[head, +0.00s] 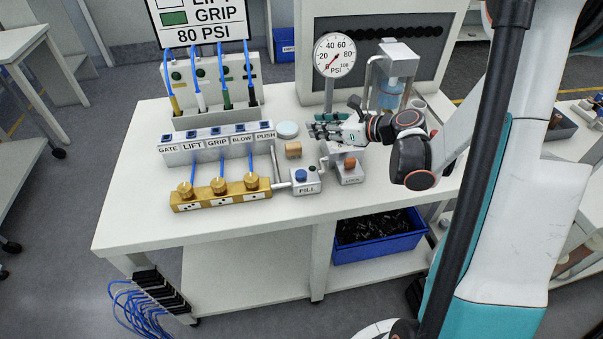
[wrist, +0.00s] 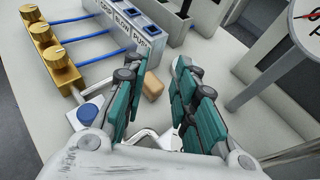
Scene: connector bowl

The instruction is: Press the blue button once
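The blue button (head: 301,174) is a round blue cap on a small grey box labelled FILL (head: 306,186), at the front middle of the bench. In the wrist view the blue button (wrist: 87,114) shows at the lower left, outside the left finger. My gripper (head: 318,131) is above the bench, behind and to the right of the button, apart from it. In the wrist view the two teal-padded fingers of my gripper (wrist: 158,92) stand apart with nothing held between them. A tan block (wrist: 152,86) lies on the bench beyond the fingers.
An orange button on the LOCK box (head: 350,168) stands right of the FILL box. A brass block with several knobs (head: 219,193) is to the left. A labelled grey block (head: 217,142) with blue hoses lies behind it. A pressure gauge (head: 334,55) rises behind my gripper.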

